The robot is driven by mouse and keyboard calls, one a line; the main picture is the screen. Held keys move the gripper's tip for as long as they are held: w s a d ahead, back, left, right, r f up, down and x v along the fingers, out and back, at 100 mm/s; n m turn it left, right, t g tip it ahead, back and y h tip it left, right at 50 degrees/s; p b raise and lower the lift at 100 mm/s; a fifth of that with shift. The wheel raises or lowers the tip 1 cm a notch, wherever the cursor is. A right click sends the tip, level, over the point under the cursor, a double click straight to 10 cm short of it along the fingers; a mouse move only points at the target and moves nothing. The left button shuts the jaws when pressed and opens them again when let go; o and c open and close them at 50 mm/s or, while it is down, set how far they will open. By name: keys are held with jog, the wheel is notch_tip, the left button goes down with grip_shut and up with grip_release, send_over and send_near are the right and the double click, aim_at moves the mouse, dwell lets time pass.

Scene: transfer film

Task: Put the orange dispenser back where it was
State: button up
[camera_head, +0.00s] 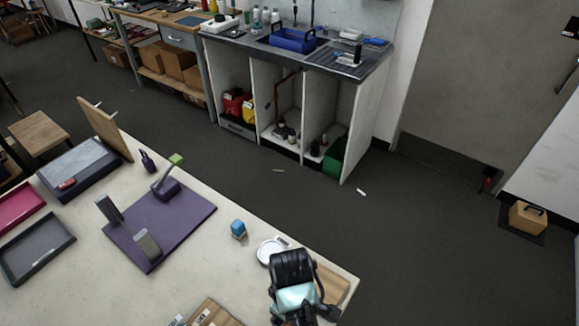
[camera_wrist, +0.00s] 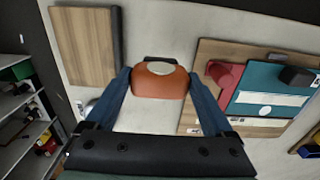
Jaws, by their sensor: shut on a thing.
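The orange dispenser (camera_wrist: 160,84) shows in the wrist view as a rounded orange-brown body with a pale oval top. It sits between the two blue fingers of my gripper (camera_wrist: 158,75), which is shut on it. A dark part shows just behind it. The pale tabletop (camera_wrist: 140,118) is beneath; I cannot tell whether the dispenser touches it. In the head view my gripper is over the near right corner of the table (camera_head: 85,285), and my own arm hides the dispenser.
A wooden board (camera_wrist: 80,45) lies left of the dispenser. Another board (camera_wrist: 207,55) at right bears a red thing (camera_wrist: 224,75) and a teal case (camera_wrist: 262,92).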

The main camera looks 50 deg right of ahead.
jog(key=shift+f, duration=2.2)
jog(key=shift+f, duration=0.2)
jog(key=o, duration=1)
jog(key=shift+o, duration=0.2)
jog(key=shift+r, duration=0.1)
notch_tip(320, 180, up, 12)
jog(key=shift+r, duration=0.1)
jog(key=shift+w, duration=0.1)
